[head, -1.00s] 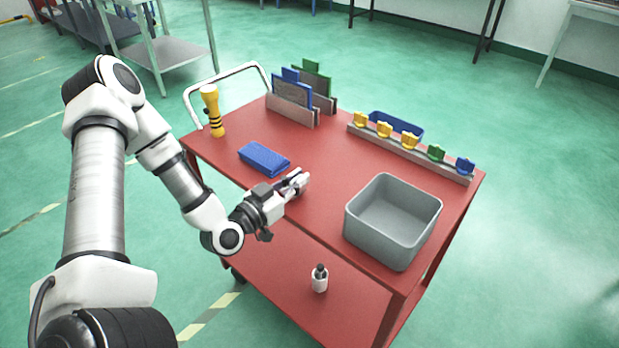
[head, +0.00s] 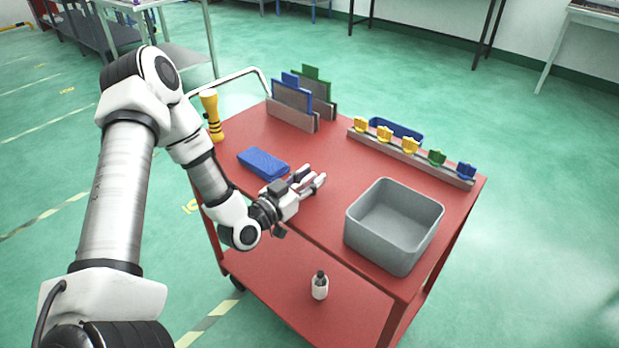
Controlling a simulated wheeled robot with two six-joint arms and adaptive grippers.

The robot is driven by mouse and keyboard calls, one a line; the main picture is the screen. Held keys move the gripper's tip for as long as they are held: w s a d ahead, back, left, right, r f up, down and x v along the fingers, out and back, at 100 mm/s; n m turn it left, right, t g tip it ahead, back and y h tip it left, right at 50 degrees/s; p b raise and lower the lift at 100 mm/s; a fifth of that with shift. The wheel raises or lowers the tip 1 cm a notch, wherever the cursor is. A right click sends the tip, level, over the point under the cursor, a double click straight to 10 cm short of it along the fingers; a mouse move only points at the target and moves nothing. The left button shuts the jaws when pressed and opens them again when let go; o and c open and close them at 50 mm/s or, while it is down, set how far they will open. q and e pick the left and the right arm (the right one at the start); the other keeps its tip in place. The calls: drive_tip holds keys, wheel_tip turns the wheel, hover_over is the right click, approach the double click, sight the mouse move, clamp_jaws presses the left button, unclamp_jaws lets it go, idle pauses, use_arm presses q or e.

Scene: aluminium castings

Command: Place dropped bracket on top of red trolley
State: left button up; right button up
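The red trolley (head: 345,157) stands in the middle of the head view, with a top deck and a lower shelf (head: 285,283). My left gripper (head: 312,182) is over the near left part of the top deck, just right of a blue pad-like block (head: 263,164). Its pale grey fingers point right and look a little apart. At this size I cannot tell whether a grey bracket sits between them. I cannot make out a separate loose bracket on the deck or floor. My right gripper is out of view.
A grey bin (head: 388,254) takes up the deck's right front. A rail (head: 455,177) with yellow, green and blue pieces, a blue tray (head: 398,128), upright panels (head: 292,97) and a yellow torch (head: 211,115) stand farther back and left. A bottle (head: 319,285) stands on the lower shelf.

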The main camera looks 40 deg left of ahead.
use_arm(q)
drive_tip(key=shift+r, duration=0.1)
drive_tip(key=shift+s+r, duration=0.1)
drive_tip(key=shift+r, duration=0.05)
drive_tip(key=s+a+p, duration=0.1)
drive_tip(key=s+p, duration=0.3)
drive_tip(key=s, duration=0.7)
drive_tip(key=shift+s, duration=0.4)
